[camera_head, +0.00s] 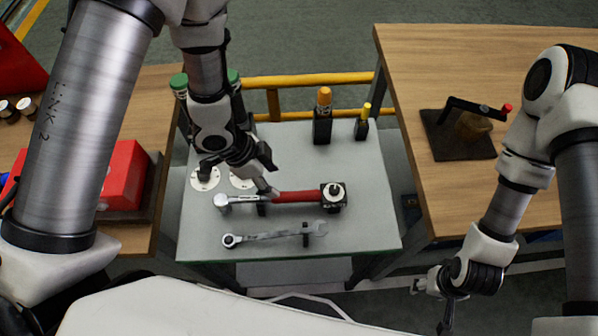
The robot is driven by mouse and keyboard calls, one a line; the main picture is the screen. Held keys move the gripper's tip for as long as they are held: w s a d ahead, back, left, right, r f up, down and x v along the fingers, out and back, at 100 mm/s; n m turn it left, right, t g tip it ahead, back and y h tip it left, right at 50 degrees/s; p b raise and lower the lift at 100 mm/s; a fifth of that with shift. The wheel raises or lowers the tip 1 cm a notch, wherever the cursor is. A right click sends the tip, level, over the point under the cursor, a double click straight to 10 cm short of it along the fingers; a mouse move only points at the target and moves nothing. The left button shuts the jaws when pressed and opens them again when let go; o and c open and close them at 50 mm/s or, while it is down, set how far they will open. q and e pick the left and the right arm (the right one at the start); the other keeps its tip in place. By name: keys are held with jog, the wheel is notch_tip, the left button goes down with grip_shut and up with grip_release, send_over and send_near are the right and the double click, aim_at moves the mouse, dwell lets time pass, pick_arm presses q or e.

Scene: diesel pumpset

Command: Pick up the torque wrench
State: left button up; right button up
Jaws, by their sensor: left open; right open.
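The torque wrench (297,197) has a red handle and a silver head at its left end. It lies left to right on black supports on the grey table (360,225). My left gripper (268,180) is open over the silver shaft, just left of the red handle. Its fingertips are close to the shaft; I cannot tell whether they touch it. My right gripper (437,301) is open and empty, low at the right beyond the table's front edge, away from the wrench.
A silver spanner (275,235) lies in front of the torque wrench. A black block (334,195) is at the handle's right end. Orange-topped (323,117) and yellow-topped (363,122) tools stand at the back. A wooden table (440,60) holds a black fixture (459,135) at right.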

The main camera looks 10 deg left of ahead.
aim_at(281, 194)
pick_arm(q)
jog(key=s+f, duration=0.2)
jog(key=f, duration=0.1)
jog(key=shift+p, duration=0.3)
jog(key=d+f, duration=0.1)
jog(key=w+d+f, duration=0.1)
jog(key=f, duration=0.1)
jog(key=shift+w+d+f, duration=0.1)
jog(key=shift+w+f, duration=0.1)
jog(key=shift+f, duration=0.1)
jog(key=shift+s, duration=0.15)
jog(key=shift+s+a+r, duration=0.15)
jog(key=shift+a, duration=0.1)
jog(key=c, duration=1.1)
pick_arm(e)
jog(key=shift+s+a+r, duration=0.45)
jog(key=shift+s+r, duration=0.25)
jog(key=shift+r, duration=0.1)
